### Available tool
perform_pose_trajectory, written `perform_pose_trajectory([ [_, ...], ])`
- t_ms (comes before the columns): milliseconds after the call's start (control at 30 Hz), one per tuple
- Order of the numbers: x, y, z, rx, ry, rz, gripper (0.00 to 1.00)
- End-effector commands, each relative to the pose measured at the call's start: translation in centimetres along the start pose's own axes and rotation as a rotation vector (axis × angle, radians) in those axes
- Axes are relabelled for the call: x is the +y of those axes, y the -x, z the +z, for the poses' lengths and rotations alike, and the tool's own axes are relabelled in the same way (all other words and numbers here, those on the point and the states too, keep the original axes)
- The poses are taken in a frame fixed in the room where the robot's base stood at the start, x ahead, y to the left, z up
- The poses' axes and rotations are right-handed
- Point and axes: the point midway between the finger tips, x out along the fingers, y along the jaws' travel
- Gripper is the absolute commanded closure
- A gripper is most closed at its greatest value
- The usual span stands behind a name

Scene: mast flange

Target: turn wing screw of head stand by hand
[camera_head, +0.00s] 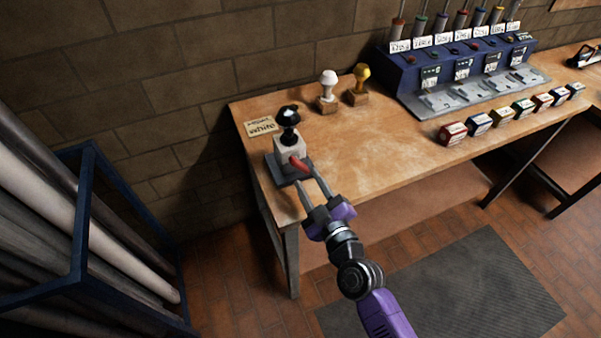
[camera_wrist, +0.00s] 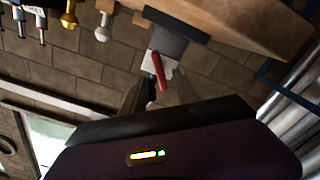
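The head stand has a black head (camera_head: 288,117) on a pale block (camera_head: 290,148) above a dark base plate (camera_head: 283,176). It stands at the table's near left corner. Its red wing screw (camera_head: 299,163) sticks out of the block towards my gripper. In the wrist view the red wing screw (camera_wrist: 159,72) shows in front of the pale block. My gripper (camera_head: 305,175) is open, with its two fingers pointing at the wing screw. The screw appears in line with the gap between them. I cannot tell whether either finger touches it.
A white-topped stand (camera_head: 328,90) and a yellow-topped stand (camera_head: 361,82) are behind on the wooden table (camera_head: 390,128). A written card (camera_head: 261,127) lies by the head stand. Several small boxes and a blue rack (camera_head: 450,62) are right. A blue frame with pipes (camera_head: 85,230) stands left.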

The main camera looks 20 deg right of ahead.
Motion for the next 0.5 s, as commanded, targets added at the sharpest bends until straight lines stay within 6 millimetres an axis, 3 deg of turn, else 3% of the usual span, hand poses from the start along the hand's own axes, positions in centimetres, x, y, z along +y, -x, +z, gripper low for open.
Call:
perform_pose_trajectory([
  [500,0.0,-4.7,-0.1,0.001,0.002,0.0,0.64],
])
